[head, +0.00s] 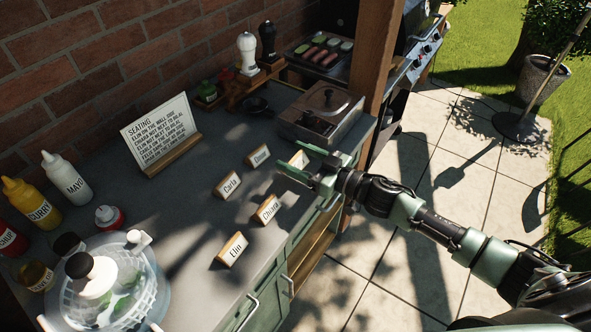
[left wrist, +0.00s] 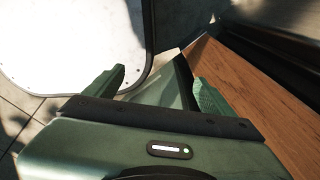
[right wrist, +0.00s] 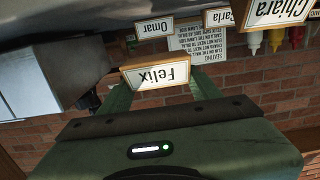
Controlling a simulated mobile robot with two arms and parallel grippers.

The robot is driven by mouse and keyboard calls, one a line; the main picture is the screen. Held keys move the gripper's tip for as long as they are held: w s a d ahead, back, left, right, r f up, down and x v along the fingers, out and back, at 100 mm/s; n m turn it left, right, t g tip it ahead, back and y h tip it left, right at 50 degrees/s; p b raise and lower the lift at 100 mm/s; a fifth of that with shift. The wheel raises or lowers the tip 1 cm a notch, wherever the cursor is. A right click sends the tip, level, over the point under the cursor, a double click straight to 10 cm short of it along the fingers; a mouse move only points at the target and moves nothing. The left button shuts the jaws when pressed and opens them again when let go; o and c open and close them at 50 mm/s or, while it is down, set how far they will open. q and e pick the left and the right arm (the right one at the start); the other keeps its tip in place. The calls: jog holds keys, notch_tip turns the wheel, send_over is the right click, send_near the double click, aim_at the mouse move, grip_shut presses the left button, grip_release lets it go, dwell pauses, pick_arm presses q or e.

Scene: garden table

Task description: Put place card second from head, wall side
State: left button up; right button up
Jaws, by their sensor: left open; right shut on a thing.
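My right gripper (head: 293,157) is shut on the Felix place card (right wrist: 157,76), a white card in a wooden frame, at the counter's right side. I cannot tell whether the card touches the counter. Other cards stand on the grey counter (head: 190,195): Omar (head: 258,157) and Carla (head: 228,186) nearer the wall, Chiara (head: 267,210) and Elin (head: 231,250) nearer the front edge. A white seating sign (head: 160,130) leans by the brick wall; its small text is hard to read. My left gripper (left wrist: 158,80) is open and empty, beside a wooden surface.
Sauce bottles (head: 67,178) and a clear salad spinner (head: 108,285) occupy the counter's left end. A metal box (head: 322,112), a wooden rack (head: 245,85) and pepper mills stand at the far end. A wooden post (head: 378,65) rises beyond the box.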

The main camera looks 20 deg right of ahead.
jog(key=shift+f, duration=2.15)
jog(key=shift+f, duration=0.2)
jog(key=o, duration=1.4)
jog(key=shift+c, duration=0.2)
